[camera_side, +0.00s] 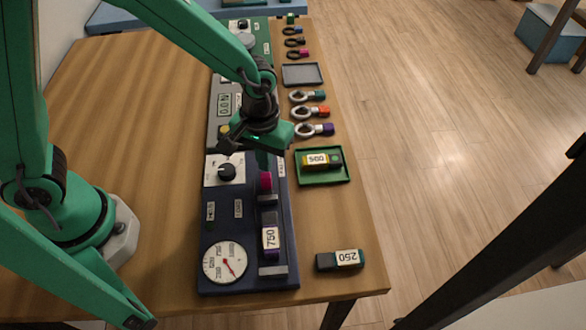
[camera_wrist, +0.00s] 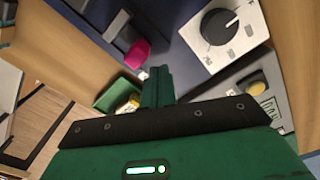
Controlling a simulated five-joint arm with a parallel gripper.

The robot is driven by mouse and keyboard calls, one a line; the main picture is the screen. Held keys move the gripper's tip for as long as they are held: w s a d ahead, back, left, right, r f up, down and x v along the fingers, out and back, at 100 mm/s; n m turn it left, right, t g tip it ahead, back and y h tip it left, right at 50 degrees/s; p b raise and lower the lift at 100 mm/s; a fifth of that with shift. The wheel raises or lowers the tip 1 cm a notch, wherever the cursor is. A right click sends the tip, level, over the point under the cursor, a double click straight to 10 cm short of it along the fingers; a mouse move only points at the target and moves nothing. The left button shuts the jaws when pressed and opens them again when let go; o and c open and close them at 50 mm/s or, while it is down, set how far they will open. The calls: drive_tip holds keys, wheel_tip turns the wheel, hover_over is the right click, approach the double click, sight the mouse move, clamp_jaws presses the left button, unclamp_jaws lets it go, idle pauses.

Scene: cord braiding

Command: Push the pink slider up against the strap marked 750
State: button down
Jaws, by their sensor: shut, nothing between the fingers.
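The pink slider (camera_side: 265,181) sits on the dark blue panel, just above the grey block at the upper end of the strap marked 750 (camera_side: 270,238). In the wrist view the pink slider (camera_wrist: 137,53) is just above and left of the fingertips. My gripper (camera_side: 263,160) is shut and empty, pointing down at the slider's far side. In the wrist view its green fingers (camera_wrist: 157,82) are together. I cannot tell whether they touch the slider.
The panel (camera_side: 222,280) also bears a dial knob (camera_side: 227,172) and a round gauge (camera_side: 226,263). A green tray (camera_side: 345,179) holds a strap marked 500 (camera_side: 317,160). A strap marked 250 (camera_side: 340,260) lies on the table at right. Several ring-ended tools lie along the right edge.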

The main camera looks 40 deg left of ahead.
sight(267, 196)
drive_tip(key=shift+s+d, duration=2.1)
drive_tip(key=shift+s, duration=0.05)
idle(0.6)
drive_tip(key=shift+w+a, duration=0.15)
drive_tip(key=shift+w, duration=0.05)
drive_tip(key=shift+w+a, duration=0.2)
idle(0.4)
wheel_tip(267, 196, up, 11)
idle(1.2)
drive_tip(key=shift+w+a+r, duration=0.1)
drive_tip(key=shift+a, duration=0.05)
